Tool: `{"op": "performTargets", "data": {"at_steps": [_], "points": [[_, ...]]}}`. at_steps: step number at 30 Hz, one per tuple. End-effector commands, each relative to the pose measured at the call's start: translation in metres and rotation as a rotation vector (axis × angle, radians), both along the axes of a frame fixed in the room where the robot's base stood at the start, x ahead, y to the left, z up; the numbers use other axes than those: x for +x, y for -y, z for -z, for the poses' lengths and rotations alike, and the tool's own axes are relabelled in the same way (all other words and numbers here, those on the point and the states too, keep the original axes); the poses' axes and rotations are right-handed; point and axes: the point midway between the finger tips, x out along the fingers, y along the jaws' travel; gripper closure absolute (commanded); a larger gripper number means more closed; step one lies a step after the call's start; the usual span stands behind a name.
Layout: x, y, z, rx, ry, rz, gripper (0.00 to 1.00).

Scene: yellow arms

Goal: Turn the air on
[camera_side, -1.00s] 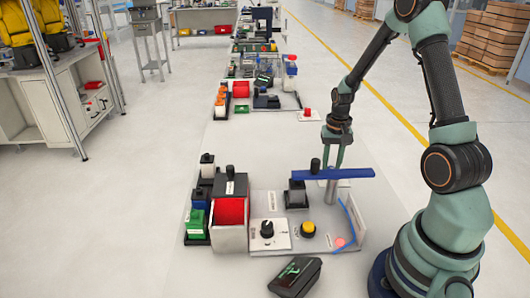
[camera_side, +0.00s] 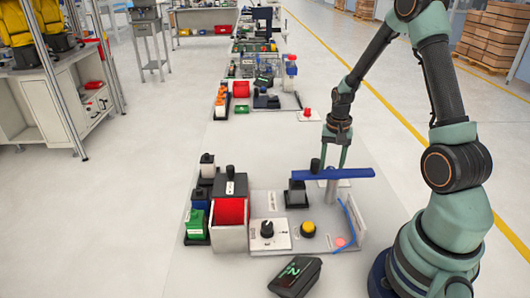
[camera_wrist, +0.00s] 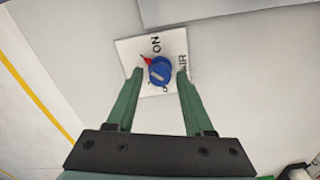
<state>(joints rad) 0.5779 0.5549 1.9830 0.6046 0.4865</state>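The air knob (camera_wrist: 160,70) is blue with a red pointer, on a white plate (camera_wrist: 133,50) printed with "ON" and "AIR" in the wrist view. The red pointer is at the knob's upper left, close to the "ON" print. My gripper (camera_wrist: 161,73) is open, with one green fingertip on each side of the knob; I cannot tell whether either touches it. In the side view my gripper (camera_side: 335,163) points down behind a blue bar (camera_side: 345,173), which hides the fingertips and the air knob.
A black dial on a white plate (camera_side: 269,235), a yellow button (camera_side: 308,229) and a red bin (camera_side: 231,210) stand in front of the blue bar. A dark device with a green display (camera_side: 295,276) lies at the near edge.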

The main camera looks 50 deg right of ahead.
Motion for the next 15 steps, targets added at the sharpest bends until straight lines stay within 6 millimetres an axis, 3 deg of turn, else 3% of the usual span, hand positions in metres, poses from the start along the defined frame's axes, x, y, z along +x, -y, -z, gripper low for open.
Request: {"op": "performTargets", "data": {"at_steps": [10,15], "points": [[0.0,0.0,0.0,0.0,0.001,-0.001,0.36],[0.001,0.001,-0.013,-0.003,0.004,-0.001,0.36]]}}
